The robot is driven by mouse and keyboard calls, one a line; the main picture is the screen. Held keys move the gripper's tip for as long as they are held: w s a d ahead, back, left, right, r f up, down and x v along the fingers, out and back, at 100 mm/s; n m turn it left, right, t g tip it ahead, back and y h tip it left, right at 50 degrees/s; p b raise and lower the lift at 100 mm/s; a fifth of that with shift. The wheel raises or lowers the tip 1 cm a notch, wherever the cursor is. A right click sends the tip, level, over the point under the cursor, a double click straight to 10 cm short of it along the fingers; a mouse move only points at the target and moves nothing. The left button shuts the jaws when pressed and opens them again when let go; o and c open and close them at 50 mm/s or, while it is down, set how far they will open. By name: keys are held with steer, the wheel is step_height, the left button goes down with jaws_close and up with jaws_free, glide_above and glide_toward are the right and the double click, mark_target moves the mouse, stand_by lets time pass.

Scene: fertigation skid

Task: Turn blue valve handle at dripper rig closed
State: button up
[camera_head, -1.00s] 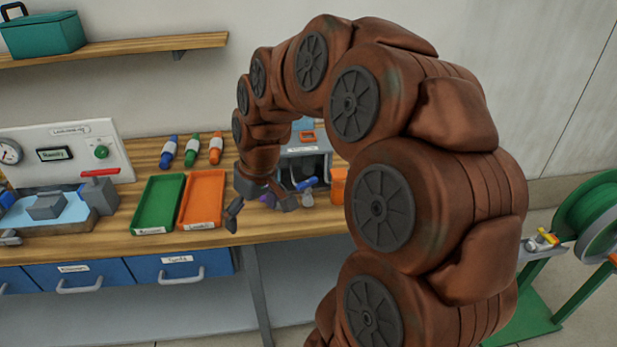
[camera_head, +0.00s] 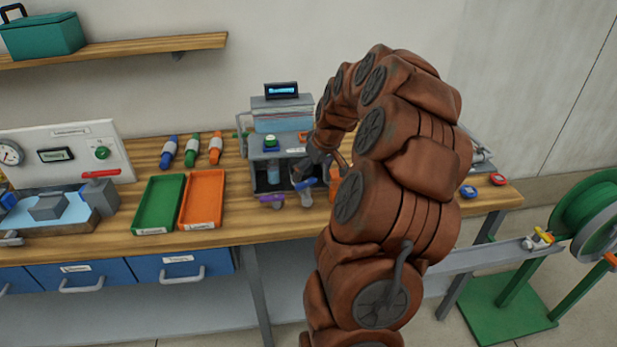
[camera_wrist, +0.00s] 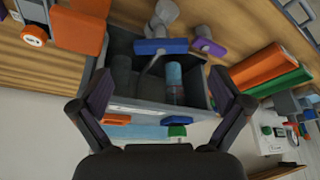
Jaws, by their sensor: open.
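The dripper rig (camera_head: 282,122) is a grey box with a display, standing on the wooden bench. Its blue valve handle (camera_head: 306,183) sticks out at the front right, and a purple valve handle (camera_head: 271,199) is to its left. In the wrist view the blue handle (camera_wrist: 161,46) lies crosswise above a grey fitting, beside the purple handle (camera_wrist: 208,46). My gripper (camera_head: 326,166) is at the rig's right front, close to the blue handle, partly hidden by my arm. In the wrist view my gripper (camera_wrist: 165,95) is open and empty, its fingers apart, with the blue handle beyond them.
An orange block (camera_head: 335,189) sits just right of the blue handle. A clear bottle (camera_wrist: 174,82) stands inside the rig. Green (camera_head: 158,203) and orange (camera_head: 203,199) trays lie to the left. A hose reel (camera_head: 590,220) stands at the right.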

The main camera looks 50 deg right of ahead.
mark_target(307, 182)
steer(key=shift+p+x, duration=0.7)
steer(key=shift+x, duration=1.8)
steer(key=shift+s, duration=0.1)
steer(key=shift+c, duration=0.4)
steer(key=c, duration=1.1)
